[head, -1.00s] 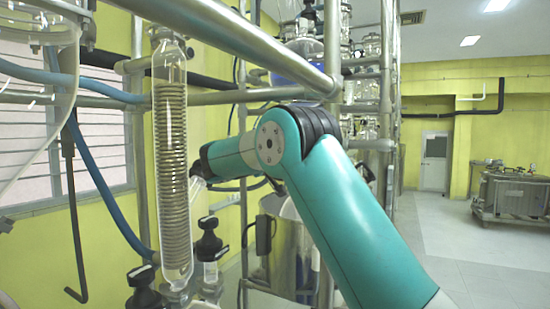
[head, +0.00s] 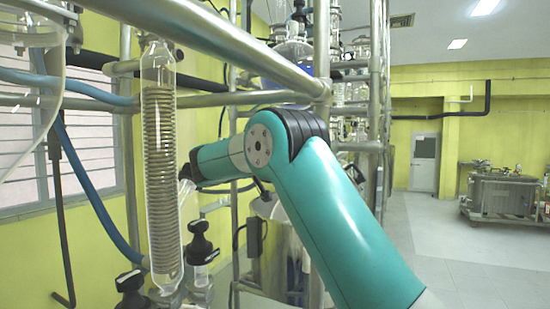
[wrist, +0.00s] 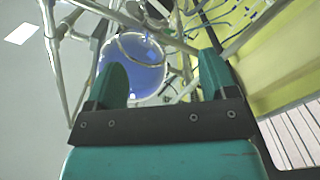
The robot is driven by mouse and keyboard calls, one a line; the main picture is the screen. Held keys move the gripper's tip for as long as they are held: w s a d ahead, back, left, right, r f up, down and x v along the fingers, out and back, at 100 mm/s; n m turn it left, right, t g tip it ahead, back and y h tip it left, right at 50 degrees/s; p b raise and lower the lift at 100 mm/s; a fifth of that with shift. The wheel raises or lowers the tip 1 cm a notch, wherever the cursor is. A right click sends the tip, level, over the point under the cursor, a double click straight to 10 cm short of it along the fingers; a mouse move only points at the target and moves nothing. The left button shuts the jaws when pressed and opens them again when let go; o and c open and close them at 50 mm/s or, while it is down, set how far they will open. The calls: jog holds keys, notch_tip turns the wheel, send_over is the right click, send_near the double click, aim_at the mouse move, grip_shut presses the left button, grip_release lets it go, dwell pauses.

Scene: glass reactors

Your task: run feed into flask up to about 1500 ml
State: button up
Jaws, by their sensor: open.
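A round glass vessel with blue liquid (wrist: 135,62) shows in the wrist view, ahead of my gripper and between its fingers in the picture. I cannot tell whether it is the flask of the task. My gripper (wrist: 160,80) is open, with its two green fingers wide apart and nothing between them. In the head view, a vessel with blue liquid (head: 291,58) is partly hidden behind the metal rail. Black-knobbed valves (head: 200,246) stand at lower left, one of them at the bottom edge (head: 131,284). My fingers are hidden in the head view. No volume marks are readable.
A glass coil condenser (head: 160,165) stands upright at left. A thick metal rail (head: 215,38) crosses above my arm, joined to upright posts. Blue hoses (head: 92,195) hang at left. A metal tank (head: 500,195) stands far right, with clear floor (head: 430,235) before it.

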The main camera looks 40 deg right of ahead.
jog(key=shift+w+d+f+m+p, duration=0.1)
jog(key=shift+w+d+m+p, duration=0.9)
jog(key=shift+d+p, duration=1.35)
jog(key=shift+w+d+r+m+p, duration=0.1)
jog(key=shift+w+d+m+p, duration=1.05)
jog(key=shift+d, duration=1.95)
jog(key=shift+w+d+f+m+p, duration=0.1)
jog(key=shift+w+d+m+p, duration=0.45)
jog(key=shift+w+d+p, duration=1.35)
jog(key=shift+s+d+p, duration=0.5)
jog(key=shift+s+d, duration=0.2)
jog(key=shift+d, duration=0.1)
jog(key=c, duration=0.9)
